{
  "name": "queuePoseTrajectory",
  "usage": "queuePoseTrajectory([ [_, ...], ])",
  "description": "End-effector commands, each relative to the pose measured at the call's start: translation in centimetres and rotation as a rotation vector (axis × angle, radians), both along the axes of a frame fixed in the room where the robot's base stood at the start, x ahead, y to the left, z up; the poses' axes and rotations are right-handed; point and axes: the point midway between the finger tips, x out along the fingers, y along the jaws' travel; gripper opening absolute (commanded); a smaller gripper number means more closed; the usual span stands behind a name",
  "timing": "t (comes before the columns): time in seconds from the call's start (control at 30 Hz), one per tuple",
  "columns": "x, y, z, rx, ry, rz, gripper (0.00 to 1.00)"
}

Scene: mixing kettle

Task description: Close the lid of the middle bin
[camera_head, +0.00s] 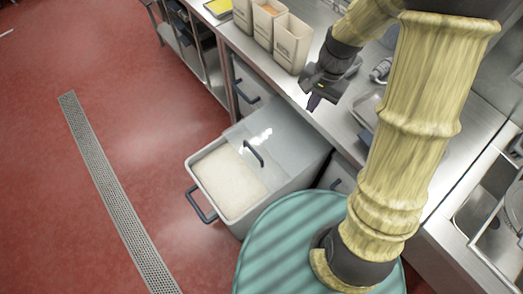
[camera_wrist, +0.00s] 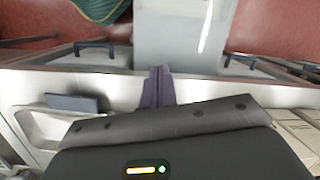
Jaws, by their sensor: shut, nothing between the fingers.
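The middle bin (camera_head: 226,222) is pulled out from under the counter, with a dark handle (camera_head: 201,207) on its front. Pale contents show in its uncovered front part. Its clear grey lid (camera_head: 290,150) covers the rear part, with a dark handle (camera_head: 254,153) at the lid's front edge. In the wrist view the pale lid surface (camera_wrist: 180,30) lies beyond my fingers. My gripper (camera_head: 313,104) is shut and empty above the counter's front edge, behind the lid handle and apart from it. Its fingers also show in the wrist view (camera_wrist: 157,84).
Bins with dark handles stand under the counter on the left (camera_head: 246,88) and right (camera_head: 340,182) of the middle bin. Tan containers (camera_head: 291,43) stand on the counter (camera_head: 320,105). The red floor (camera_head: 110,60) left of the bin is clear, with a drain grate (camera_head: 108,180).

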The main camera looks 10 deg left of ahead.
Motion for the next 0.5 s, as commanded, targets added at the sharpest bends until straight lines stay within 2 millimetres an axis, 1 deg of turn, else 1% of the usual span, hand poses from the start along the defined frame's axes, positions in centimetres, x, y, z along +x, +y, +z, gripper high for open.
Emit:
queuePoseTrajectory([
  [0.03,0.8,1.1,-3.5,0.016,0.045,-0.039,0.00],
  [0.2,2.8,4.7,-9.9,0.067,0.188,-0.182,0.00],
  [0.23,3.1,5.3,-10.9,0.075,0.213,-0.205,0.00],
  [0.3,3.6,6.4,-12.7,0.088,0.262,-0.249,0.00],
  [0.37,3.8,7.2,-13.7,0.095,0.294,-0.274,0.00],
  [0.43,4.0,7.7,-14.2,0.101,0.313,-0.296,0.00],
  [0.5,4.1,7.9,-14.2,0.103,0.322,-0.303,0.00],
])
